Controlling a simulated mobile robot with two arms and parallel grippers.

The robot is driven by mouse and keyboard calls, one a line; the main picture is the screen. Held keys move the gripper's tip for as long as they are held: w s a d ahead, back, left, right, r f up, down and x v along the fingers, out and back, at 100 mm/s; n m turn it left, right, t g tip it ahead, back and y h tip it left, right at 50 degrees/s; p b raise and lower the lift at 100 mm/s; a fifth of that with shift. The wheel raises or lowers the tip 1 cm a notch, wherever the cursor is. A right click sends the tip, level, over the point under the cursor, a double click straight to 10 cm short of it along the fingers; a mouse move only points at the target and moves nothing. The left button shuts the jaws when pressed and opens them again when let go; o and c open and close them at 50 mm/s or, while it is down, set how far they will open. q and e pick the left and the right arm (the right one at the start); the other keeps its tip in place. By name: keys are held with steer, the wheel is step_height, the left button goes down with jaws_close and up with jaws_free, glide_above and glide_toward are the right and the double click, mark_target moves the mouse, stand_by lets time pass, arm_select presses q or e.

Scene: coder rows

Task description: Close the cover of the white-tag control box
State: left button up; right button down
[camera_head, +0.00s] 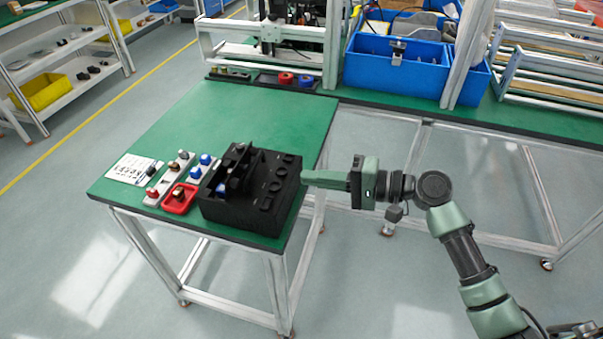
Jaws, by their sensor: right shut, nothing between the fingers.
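A black control box (270,197) stands on the near end of the green table (240,110). An upright dark panel (236,168), which looks like a raised cover, rises from the box. Several round holes or knobs show on the box's right part. I cannot make out a white tag. My right gripper (306,178) is shut and empty, with its tips close to the box's right side. I cannot tell if it touches the box. My left gripper is not in view.
Left of the box lie a red tray (180,199), grey strips with coloured buttons (170,178) and a printed sheet (130,168). The table behind the box is bare. A blue bin (395,68) and metal frames stand on the far bench.

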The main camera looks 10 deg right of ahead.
steer(key=p, duration=0.4)
glide_toward(243, 172)
steer(key=a+r, duration=0.2)
steer(key=a, duration=0.1)
steer(key=a+r, duration=0.1)
steer(key=shift+w+a, duration=0.25)
steer(key=shift+w, duration=0.05)
